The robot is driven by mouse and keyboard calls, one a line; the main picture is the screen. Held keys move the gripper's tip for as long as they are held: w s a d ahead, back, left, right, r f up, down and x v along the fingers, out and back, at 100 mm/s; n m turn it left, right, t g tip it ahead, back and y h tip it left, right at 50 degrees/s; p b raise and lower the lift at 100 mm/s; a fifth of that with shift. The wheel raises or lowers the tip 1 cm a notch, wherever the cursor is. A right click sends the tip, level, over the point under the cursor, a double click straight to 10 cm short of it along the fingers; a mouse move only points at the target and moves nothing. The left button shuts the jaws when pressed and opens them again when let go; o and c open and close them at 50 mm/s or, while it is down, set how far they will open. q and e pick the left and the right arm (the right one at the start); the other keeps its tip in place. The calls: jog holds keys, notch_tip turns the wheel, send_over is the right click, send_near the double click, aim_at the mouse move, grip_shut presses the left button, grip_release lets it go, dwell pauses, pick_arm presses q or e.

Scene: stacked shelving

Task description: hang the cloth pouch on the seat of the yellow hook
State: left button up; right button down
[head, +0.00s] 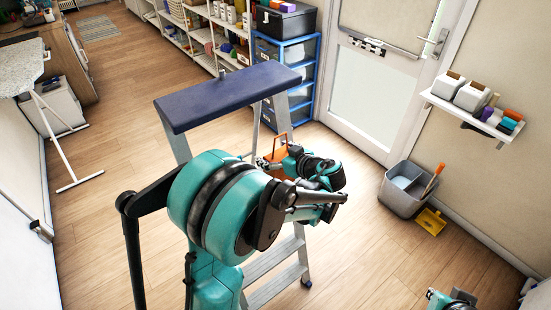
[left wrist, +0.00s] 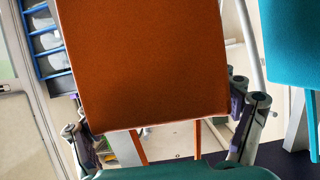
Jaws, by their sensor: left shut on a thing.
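The orange cloth pouch (head: 273,154) shows small beside the stepladder in the head view, partly behind my left arm. In the left wrist view the pouch (left wrist: 145,65) fills the upper middle, and two thin orange straps run from its lower edge down between the fingers. My left gripper (head: 266,163) is at the pouch and shut on it; its fingers (left wrist: 165,138) show on both sides in the left wrist view. The exact grip point is hidden. I see no yellow hook in either view.
A stepladder with a dark blue top (head: 228,95) stands close to my left arm. A blue rack (head: 287,75) with grey bins stands behind. A grey bucket (head: 405,190) and yellow dustpan (head: 431,221) are on the floor.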

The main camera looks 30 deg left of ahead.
aim_at(277, 150)
pick_arm(q)
jog(key=shift+r, duration=0.5)
jog(key=r+p, duration=0.1)
jog(key=r, duration=0.1)
jog(key=d+r+p, duration=0.1)
jog(key=r, duration=0.1)
jog(key=shift+d+p, duration=0.15)
jog(key=shift+p, duration=0.15)
jog(key=w+r+p+v, duration=0.1)
jog(key=w+p+v, duration=0.1)
jog(key=v, duration=0.9)
jog(key=shift+w+d+r+p, duration=0.15)
jog(key=shift+d+r+p, duration=0.2)
jog(key=shift+p, duration=0.2)
jog(key=shift+f, duration=0.2)
